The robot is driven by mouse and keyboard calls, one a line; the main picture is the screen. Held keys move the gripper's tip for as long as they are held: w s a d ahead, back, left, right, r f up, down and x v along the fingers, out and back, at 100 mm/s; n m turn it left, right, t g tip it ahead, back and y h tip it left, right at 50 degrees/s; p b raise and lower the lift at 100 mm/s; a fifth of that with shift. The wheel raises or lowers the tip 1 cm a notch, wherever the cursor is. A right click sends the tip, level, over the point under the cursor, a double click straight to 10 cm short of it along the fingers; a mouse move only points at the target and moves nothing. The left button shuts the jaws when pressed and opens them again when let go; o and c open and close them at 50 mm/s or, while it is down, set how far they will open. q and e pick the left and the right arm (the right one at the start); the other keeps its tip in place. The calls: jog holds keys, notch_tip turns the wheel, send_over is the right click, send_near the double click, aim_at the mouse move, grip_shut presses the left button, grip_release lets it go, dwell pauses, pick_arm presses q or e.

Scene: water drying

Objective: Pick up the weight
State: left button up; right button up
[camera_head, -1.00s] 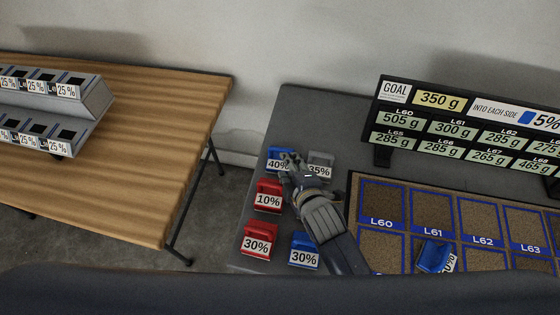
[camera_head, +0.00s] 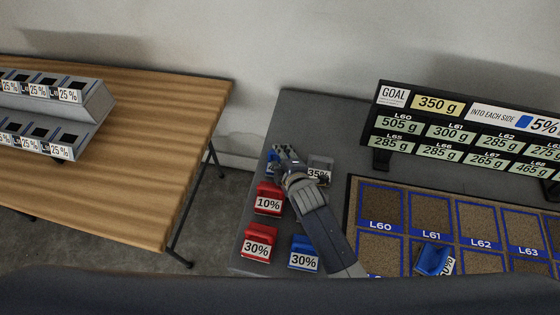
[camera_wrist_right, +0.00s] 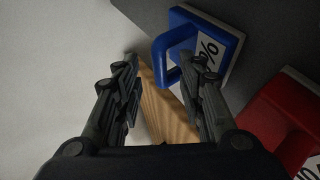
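A blue weight (camera_head: 271,160) stands at the far left of the grey table, mostly hidden behind my right gripper (camera_head: 286,155) in the head view. In the right wrist view, a blue weight (camera_wrist_right: 228,45) with a loop handle lies beside the right finger. A red weight (camera_wrist_right: 280,115) is at the right there. My left gripper is not in view.
A grey 35% weight (camera_head: 320,168), red 10% (camera_head: 268,200), red 30% (camera_head: 258,243) and blue 30% (camera_head: 304,252) weights stand close by. A compartment mat (camera_head: 352,212) with one blue weight (camera_head: 432,260) lies right, before a display board (camera_head: 380,140). A wooden table (camera_head: 150,150) stands left.

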jog(key=shift+w+a+f, duration=0.15)
jog(key=shift+w+f, duration=0.15)
jog(key=shift+w, duration=0.1)
grip_shut()
jog(key=shift+r, duration=0.1)
jog(key=shift+r, duration=0.1)
